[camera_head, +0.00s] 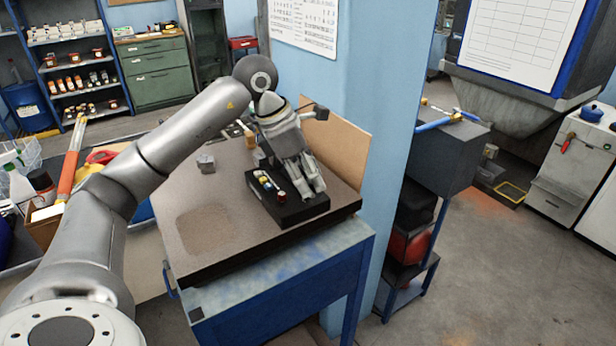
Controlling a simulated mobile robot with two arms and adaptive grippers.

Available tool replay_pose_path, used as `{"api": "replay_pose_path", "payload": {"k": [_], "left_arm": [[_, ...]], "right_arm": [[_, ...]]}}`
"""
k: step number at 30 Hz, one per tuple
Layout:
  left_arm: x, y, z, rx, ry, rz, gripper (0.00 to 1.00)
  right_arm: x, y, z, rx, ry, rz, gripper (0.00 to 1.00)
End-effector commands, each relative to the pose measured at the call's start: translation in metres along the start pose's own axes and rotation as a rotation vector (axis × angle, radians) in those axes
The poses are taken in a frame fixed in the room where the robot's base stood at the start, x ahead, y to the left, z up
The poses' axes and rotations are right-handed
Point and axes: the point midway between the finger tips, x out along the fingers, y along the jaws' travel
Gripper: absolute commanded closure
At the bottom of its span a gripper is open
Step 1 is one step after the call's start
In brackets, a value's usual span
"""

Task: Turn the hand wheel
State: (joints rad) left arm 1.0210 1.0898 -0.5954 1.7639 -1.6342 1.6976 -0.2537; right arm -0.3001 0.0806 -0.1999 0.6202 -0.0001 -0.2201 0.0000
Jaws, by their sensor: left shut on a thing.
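My left gripper (314,190) reaches down over a black block (290,212) on the bench top. It is shut on a part at the block's right side, and the fingers hide most of that part. No hand wheel can be made out clearly. Small yellow, white and blue pieces (266,181) sit in a row on the block, left of the fingers. A small red piece (281,195) is close beside the fingers. My right gripper is not in view.
The bench (230,255) has a brown top with free room at the left. A small grey block (206,163) stands there. An upright board (343,152) and a blue wall (385,120) stand close behind and right of the gripper. Shelves (75,62) stand far left.

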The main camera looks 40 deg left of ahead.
Motion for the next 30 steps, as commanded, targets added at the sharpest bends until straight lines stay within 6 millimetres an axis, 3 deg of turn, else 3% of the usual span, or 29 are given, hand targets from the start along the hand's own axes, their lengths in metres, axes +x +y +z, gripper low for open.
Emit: {"api": "replay_pose_path", "payload": {"k": [20, 21, 25, 30], "left_arm": [[-0.0012, 0.0011, 0.0008, 0.054, -0.003, -0.019, 0.94], [-0.0012, 0.0012, 0.0008, 0.054, -0.003, -0.019, 0.65], [-0.0009, 0.001, 0.0006, 0.053, -0.002, -0.019, 0.48], [-0.0005, 0.001, 0.0003, 0.053, -0.001, -0.02, 0.48]], "right_arm": [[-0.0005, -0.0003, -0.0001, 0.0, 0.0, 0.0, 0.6], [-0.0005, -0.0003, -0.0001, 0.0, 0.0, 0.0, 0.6], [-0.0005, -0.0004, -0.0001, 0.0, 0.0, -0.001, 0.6], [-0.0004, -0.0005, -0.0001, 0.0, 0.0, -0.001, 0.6]]}}
